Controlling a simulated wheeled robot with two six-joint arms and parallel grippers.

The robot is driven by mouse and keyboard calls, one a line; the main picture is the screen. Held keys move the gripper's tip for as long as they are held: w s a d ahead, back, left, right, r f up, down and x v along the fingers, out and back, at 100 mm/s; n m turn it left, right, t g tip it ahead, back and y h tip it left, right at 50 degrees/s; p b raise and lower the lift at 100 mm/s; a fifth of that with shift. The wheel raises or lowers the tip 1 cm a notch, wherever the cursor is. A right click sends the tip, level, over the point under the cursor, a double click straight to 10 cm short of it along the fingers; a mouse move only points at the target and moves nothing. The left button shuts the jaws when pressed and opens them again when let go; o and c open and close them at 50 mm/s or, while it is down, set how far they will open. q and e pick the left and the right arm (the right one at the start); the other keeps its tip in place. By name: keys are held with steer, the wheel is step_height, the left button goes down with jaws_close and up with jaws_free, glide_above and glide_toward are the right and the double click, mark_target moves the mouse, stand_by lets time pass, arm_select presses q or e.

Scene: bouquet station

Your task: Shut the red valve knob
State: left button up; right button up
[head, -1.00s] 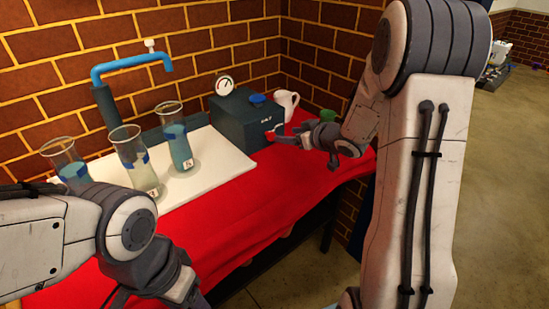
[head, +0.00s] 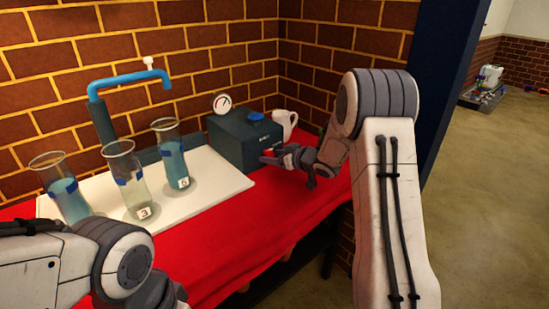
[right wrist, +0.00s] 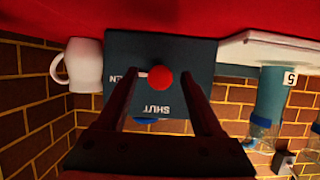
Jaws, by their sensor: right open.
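The red valve knob (right wrist: 160,78) shows in the right wrist view on the front of a dark box (right wrist: 190,60), which also stands on the bench in the head view (head: 232,145). The lettering SHUT and part of OPEN reads upside down beside the knob. My right gripper (right wrist: 162,88) is open, its two fingers on either side of the knob in the picture; I cannot tell whether they touch it.
Red cloth (head: 300,215) in front is clear.

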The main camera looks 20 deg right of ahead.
steer(key=shift+c, duration=0.3)
jaws_close()
steer(key=shift+a+f+n+b, duration=0.15)
steer(key=shift+n+b, duration=0.25)
steer(key=shift+b, duration=0.65)
steer(key=n+h+b, duration=0.1)
steer(key=b, duration=0.4)
steer(key=n+t+h+b, duration=0.1)
steer(key=n+b, duration=0.1)
steer(key=b, duration=0.3)
steer(key=f+n+t+h+b, duration=0.1)
steer(key=n+b, duration=0.1)
steer(key=b, duration=0.3)
steer(key=shift+a+h, duration=0.1)
steer(key=shift+h, duration=0.2)
steer(key=n+t+b, duration=0.1)
steer(key=n+b, duration=0.2)
steer(key=b, duration=0.7)
steer(key=n+t+h+b, duration=0.1)
steer(key=n+b, duration=0.2)
steer(key=b, duration=0.7)
steer(key=shift+s+a+n+t+h, duration=0.1)
steer(key=shift+n+t+h, duration=0.2)
steer(key=shift+n+t, duration=0.1)
steer(key=shift+r+n+b, duration=0.2)
steer(key=shift+n+b, duration=0.3)
steer(key=shift+b, duration=0.6)
